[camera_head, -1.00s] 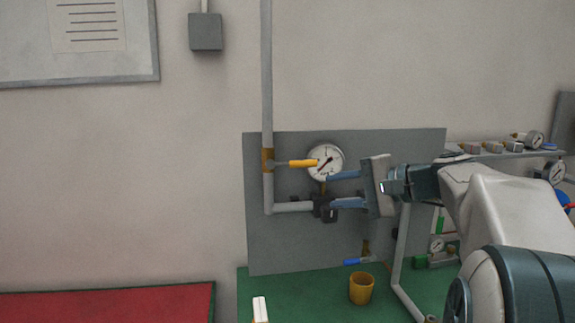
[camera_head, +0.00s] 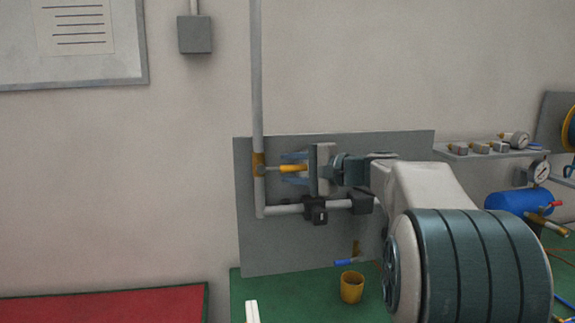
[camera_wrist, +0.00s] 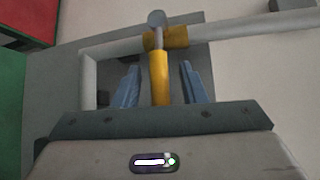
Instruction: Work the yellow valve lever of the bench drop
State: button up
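The yellow valve lever (camera_head: 291,169) sticks out to the right from a brass valve body (camera_head: 259,165) on the vertical grey pipe, lying roughly level. My gripper (camera_head: 294,168) is at the lever, with one blue finger above it and one below. In the wrist view the yellow lever (camera_wrist: 159,78) runs between the two open fingers (camera_wrist: 158,84), with a gap on both sides. The lever's outer end is hidden behind my gripper's body. The pressure gauge behind is hidden by my gripper in the head view.
A grey backboard (camera_head: 275,245) stands behind the pipes. A black fitting (camera_head: 315,210) sits on the lower pipe below my gripper. A blue-handled valve (camera_head: 345,262) and a yellow cup (camera_head: 352,287) are lower, by the green bench (camera_head: 290,288).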

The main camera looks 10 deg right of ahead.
jog(key=shift+w+a+f, duration=0.1)
jog(key=shift+w+a, duration=0.35)
grip_shut()
